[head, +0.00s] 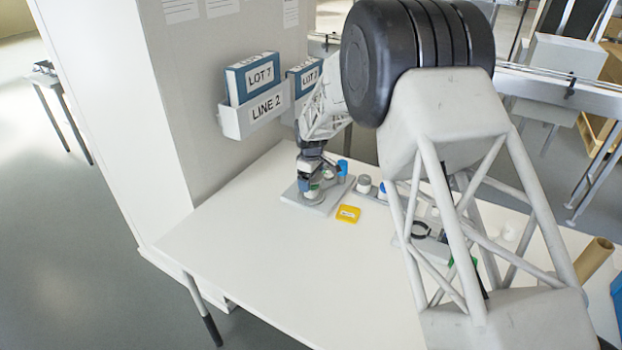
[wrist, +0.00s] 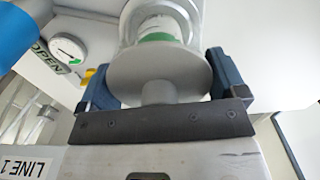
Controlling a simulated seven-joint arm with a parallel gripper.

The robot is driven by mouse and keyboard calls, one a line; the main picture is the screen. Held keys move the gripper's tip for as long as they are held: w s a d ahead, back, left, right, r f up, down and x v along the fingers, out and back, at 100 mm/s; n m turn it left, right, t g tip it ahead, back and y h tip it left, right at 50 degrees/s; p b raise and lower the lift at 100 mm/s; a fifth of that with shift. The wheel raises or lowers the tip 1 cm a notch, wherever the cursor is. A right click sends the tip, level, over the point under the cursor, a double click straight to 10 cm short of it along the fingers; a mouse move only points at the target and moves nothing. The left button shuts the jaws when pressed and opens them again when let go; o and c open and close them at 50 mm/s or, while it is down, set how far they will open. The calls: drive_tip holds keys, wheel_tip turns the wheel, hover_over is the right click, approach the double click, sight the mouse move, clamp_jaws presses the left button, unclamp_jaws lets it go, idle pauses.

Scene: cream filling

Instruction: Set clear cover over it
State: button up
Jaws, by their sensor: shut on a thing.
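My gripper (head: 311,180) is low over a grey plate (head: 325,207) at the back of the white table. In the wrist view its two blue fingers (wrist: 160,80) stand either side of a grey, see-through round piece with a stub, which looks like the clear cover (wrist: 140,72). They are shut on it. A white container with a green band (wrist: 158,32) shows beyond or through the cover. I cannot tell whether the cover fully rests around it.
A blue cylinder (head: 343,168) stands close right of my gripper, and a white jar (head: 364,184) is further right. A gauge (wrist: 67,47) shows in the wrist view. The table's front left is clear.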

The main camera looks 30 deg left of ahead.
drive_tip(key=shift+f, duration=0.5)
drive_tip(key=o, duration=0.7)
drive_tip(key=shift+c, duration=0.2)
drive_tip(key=shift+r, duration=0.15)
drive_tip(key=shift+r, duration=5.35)
